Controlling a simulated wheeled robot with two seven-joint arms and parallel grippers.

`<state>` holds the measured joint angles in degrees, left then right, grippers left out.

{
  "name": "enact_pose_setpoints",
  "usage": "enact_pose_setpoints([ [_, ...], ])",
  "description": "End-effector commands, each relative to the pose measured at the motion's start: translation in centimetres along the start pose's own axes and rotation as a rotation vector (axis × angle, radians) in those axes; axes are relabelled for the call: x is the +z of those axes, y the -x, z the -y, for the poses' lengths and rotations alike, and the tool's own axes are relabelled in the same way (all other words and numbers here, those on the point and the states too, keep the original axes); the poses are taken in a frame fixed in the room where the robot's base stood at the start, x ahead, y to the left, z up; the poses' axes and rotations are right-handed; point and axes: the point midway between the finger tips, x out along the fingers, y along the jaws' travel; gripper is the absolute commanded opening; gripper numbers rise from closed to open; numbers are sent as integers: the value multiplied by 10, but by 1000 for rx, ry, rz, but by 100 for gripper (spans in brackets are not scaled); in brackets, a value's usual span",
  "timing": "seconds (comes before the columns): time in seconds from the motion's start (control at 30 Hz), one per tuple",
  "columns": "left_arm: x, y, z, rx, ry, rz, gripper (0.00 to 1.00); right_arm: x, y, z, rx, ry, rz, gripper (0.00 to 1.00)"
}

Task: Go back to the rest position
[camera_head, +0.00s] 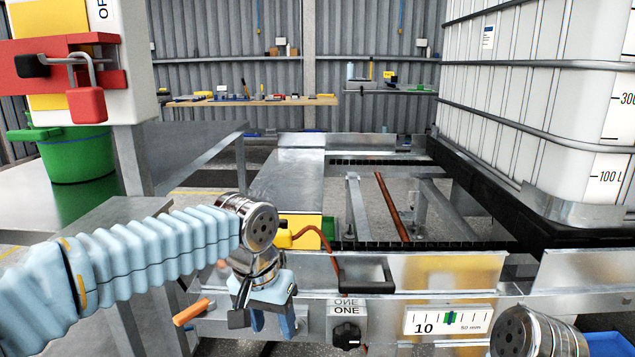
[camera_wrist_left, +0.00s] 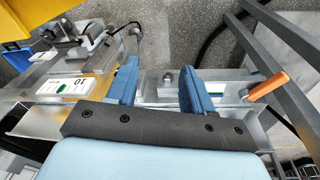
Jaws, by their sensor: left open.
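My left gripper (camera_head: 272,318) hangs fingers-down in front of the washer's metal front rail, left of the ONE label. In the left wrist view its two blue fingers (camera_wrist_left: 160,90) stand apart with nothing held between them. Behind the gap I see grey metal framework with a bolt. An orange handle (camera_head: 190,312) is left of the gripper in the head view; it also shows right of the fingers in the left wrist view (camera_wrist_left: 268,85). Part of my right arm (camera_head: 530,335) shows at the bottom right; its gripper is out of the picture.
The steel frame (camera_head: 450,270) carries a gauge (camera_head: 447,321), a black knob (camera_head: 347,335) and a yellow block (camera_head: 300,232) with a brown cable. A white tank (camera_head: 545,95) stands right. A green bucket (camera_head: 75,155) and red padlock (camera_head: 87,105) are left.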

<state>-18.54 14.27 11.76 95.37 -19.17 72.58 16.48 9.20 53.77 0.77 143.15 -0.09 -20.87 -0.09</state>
Motion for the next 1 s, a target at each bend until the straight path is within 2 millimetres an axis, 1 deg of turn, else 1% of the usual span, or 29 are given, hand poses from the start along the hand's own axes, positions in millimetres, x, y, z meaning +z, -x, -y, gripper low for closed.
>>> enact_pose_setpoints([
  [0.03, -2, -24, 1, 19, 3, 15, 51, 0, 0, 0, 0, 0, 0, 68],
  [0.07, -4, -38, 1, 32, 4, 19, 51, 0, 0, 0, 0, 0, 0, 68],
  [0.17, -4, -95, 2, 85, 19, 34, 51, 0, 0, 0, 0, 0, 0, 68],
  [0.2, -1, -123, 4, 111, 32, 41, 51, 0, 0, 0, 0, 0, 0, 68],
  [0.27, 8, -170, 5, 157, 59, 51, 51, 0, 0, 0, 0, 0, 0, 68],
  [0.3, 18, -205, 6, 189, 88, 57, 51, 0, 0, 0, 0, 0, 0, 68],
  [0.37, 39, -254, 8, 233, 139, 61, 51, 0, 1, 1, 0, 0, 0, 68],
  [0.4, 57, -284, 10, 256, 179, 62, 51, 0, 1, 1, 0, 0, 1, 68],
  [0.47, 86, -324, 11, 282, 243, 59, 51, 0, 1, 1, -1, 0, 1, 68],
  [0.5, 107, -346, 12, 291, 288, 57, 51, 0, 1, 1, -1, 1, 1, 68],
  [0.53, 123, -360, 13, 294, 320, 54, 51, 0, 1, 1, -1, 1, 1, 68],
  [0.6, 157, -384, 14, 290, 387, 49, 51, 0, 2, 1, -1, 1, 1, 68],
  [0.7, 194, -403, 16, 272, 453, 42, 51, 0, 2, 1, -1, 1, 1, 68],
  [0.73, 202, -406, 16, 266, 468, 40, 51, 0, 2, 1, -1, 1, 1, 68],
  [0.8, 214, -410, 17, 255, 489, 36, 51, 0, 2, 1, -1, 1, 1, 68],
  [0.83, 217, -411, 18, 252, 494, 34, 51, 0, 2, 1, -1, 1, 1, 68],
  [0.9, 220, -412, 18, 248, 498, 32, 51, 0, 2, 1, -1, 1, 1, 68],
  [1.0, 219, -412, 18, 248, 498, 29, 51, 0, 2, 1, -1, 1, 1, 68],
])
